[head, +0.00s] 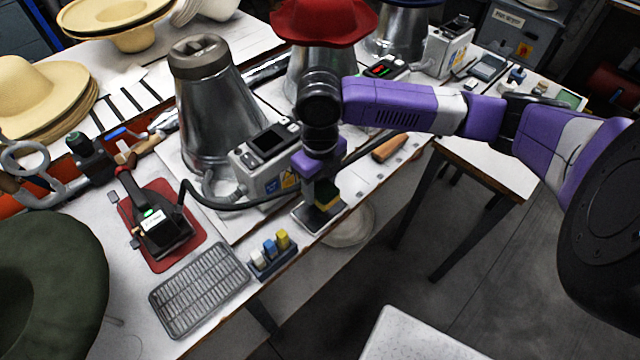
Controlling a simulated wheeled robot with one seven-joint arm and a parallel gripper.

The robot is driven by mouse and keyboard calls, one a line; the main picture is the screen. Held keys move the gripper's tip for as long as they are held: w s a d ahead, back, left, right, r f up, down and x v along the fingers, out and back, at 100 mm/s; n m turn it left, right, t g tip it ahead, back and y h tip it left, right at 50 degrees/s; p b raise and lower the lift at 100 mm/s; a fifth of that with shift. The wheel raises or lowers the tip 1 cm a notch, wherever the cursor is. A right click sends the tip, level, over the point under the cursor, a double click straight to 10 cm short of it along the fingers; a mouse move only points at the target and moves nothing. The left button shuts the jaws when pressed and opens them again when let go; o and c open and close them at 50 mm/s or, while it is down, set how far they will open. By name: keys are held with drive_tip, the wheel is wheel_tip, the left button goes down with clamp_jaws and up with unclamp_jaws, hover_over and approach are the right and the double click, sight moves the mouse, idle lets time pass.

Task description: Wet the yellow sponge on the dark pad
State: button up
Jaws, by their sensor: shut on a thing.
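The yellow sponge (329,203) shows as a small yellow block with a dark green part above it. My gripper (322,187) points down at the table's front edge and is shut on the sponge, its fingers partly hidden by my wrist. The dark pad (308,217) is a small dark square with a lighter rim, directly below the sponge. The sponge's lower end is at or just above the pad; I cannot tell whether they touch.
A small rack (272,262) with white, blue and yellow pieces stands left of the pad. A control box (265,160) and a metal cone (215,110) stand behind it. A wire grid (200,290) and an iron (158,225) on a red mat (190,250) lie further left.

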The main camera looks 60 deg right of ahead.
drive_tip(key=shift+f+b, duration=1.8)
drive_tip(key=shift+f, duration=0.95)
drive_tip(key=shift+f+b, duration=0.55)
drive_tip(key=shift+f, duration=0.05)
idle(0.3)
drive_tip(key=shift+r+p, duration=2.5)
drive_tip(key=shift+r, duration=1.1)
drive_tip(key=shift+s, duration=0.1)
